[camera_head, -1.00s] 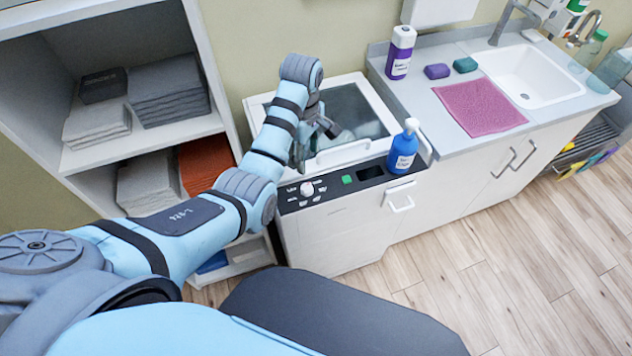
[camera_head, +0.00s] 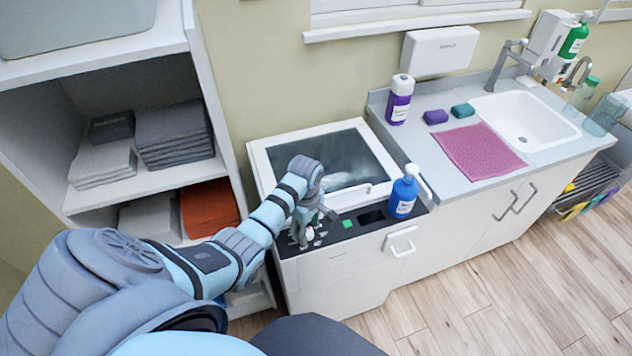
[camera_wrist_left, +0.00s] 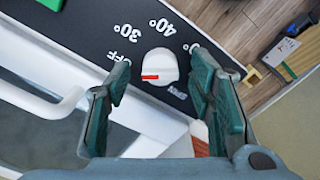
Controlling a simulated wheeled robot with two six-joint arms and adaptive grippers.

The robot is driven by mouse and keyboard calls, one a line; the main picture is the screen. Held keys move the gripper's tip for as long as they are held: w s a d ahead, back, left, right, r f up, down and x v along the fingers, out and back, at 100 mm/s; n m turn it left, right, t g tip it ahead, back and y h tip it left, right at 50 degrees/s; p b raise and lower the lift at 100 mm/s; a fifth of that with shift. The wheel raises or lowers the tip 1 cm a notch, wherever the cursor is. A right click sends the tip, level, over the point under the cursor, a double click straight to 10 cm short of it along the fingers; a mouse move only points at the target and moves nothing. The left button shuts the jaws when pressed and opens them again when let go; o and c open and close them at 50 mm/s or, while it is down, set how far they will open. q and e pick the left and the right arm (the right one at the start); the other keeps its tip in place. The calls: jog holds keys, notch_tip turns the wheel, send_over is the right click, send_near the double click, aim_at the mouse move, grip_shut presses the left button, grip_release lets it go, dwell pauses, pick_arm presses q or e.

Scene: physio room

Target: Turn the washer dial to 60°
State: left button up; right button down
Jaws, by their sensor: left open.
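The washer (camera_head: 335,275) is a white top-loader with a dark lid window and a black control strip (camera_head: 372,225) along its front top edge. The washer dial (camera_wrist_left: 160,66) is a round white knob with a red mark at its lower left in the wrist view. Labels OFF, 30°, 40° and SPIN show around it; I cannot make out a 60° label. My left gripper (camera_head: 308,236) points down over the dial. In the wrist view its open fingers (camera_wrist_left: 161,66) stand on either side of the dial, and I cannot tell whether they touch it. My right gripper is out of view.
A blue pump bottle (camera_head: 404,196) stands at the right of the washer's top. A green button (camera_head: 347,224) lies right of the dial. A shelf with towels (camera_head: 210,208) stands left; a sink counter (camera_head: 445,172) with a pink cloth (camera_head: 478,150) is right.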

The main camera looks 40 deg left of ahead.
pick_arm(q)
jog(key=shift+f, duration=0.15)
grip_shut()
dwell(0.4)
